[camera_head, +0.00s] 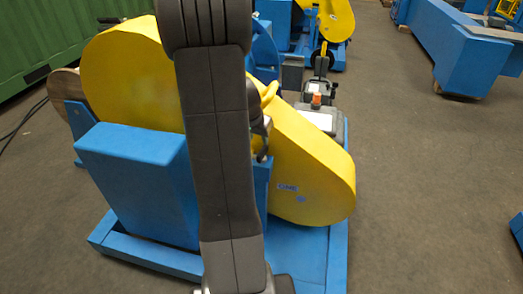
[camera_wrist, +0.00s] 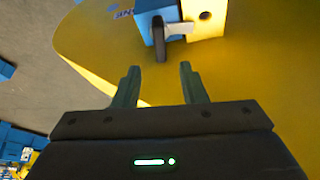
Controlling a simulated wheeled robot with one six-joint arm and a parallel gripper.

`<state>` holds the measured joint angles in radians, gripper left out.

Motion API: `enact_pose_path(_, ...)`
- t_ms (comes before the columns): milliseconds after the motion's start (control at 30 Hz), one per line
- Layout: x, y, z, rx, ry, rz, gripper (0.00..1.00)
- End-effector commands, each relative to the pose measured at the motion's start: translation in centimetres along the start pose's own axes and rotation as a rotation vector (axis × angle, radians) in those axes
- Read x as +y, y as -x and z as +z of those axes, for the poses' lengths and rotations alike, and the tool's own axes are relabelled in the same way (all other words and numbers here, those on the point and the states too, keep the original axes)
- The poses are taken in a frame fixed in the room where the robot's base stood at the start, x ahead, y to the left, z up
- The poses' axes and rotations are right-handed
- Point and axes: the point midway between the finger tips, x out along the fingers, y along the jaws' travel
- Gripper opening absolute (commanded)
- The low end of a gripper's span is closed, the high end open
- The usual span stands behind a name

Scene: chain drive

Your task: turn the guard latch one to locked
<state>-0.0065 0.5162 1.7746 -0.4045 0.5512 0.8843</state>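The latch shows in the wrist view at the top, with a dark grey lever (camera_wrist: 159,40) in front of a blue block (camera_wrist: 148,24). A pale metal piece (camera_wrist: 180,30) runs from the lever toward a block with a round hole (camera_wrist: 206,15). It sits by the yellow guard (camera_wrist: 90,45), whose label is partly in view. In the head view the guard (camera_head: 310,165) reads "ONE". My gripper (camera_wrist: 157,72) is open and empty, its two fingers apart, just short of the lever, which lines up with the gap. In the head view my arm hides the latch.
A blue box (camera_head: 135,175) stands on the blue base frame (camera_head: 310,250). A grey box with an orange button (camera_head: 317,99) is behind the guard. Another blue and yellow machine (camera_head: 335,20) stands farther back.

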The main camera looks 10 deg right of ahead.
Motion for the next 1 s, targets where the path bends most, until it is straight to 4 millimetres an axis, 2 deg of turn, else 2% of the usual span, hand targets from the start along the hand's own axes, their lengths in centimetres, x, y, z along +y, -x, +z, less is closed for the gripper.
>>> enact_pose_path(33,0.1,-1.4,0.2,-0.004,0.0,0.003,0.38)
enact_pose_path(100,0.1,-2.8,0.1,-0.004,0.0,0.003,0.38)
enact_pose_path(400,0.1,-7.9,0.1,-0.003,0.0,0.002,0.38)
enact_pose_path(600,0.1,-9.3,0.1,-0.001,0.001,0.001,0.38)
enact_pose_path(900,0.1,-9.5,0.0,0.0,0.001,0.0,0.38)
enact_pose_path(933,0.1,-9.5,0.0,0.0,0.001,0.0,0.36)
enact_pose_path(1000,0.1,-9.5,0.0,0.0,0.001,0.0,0.22)
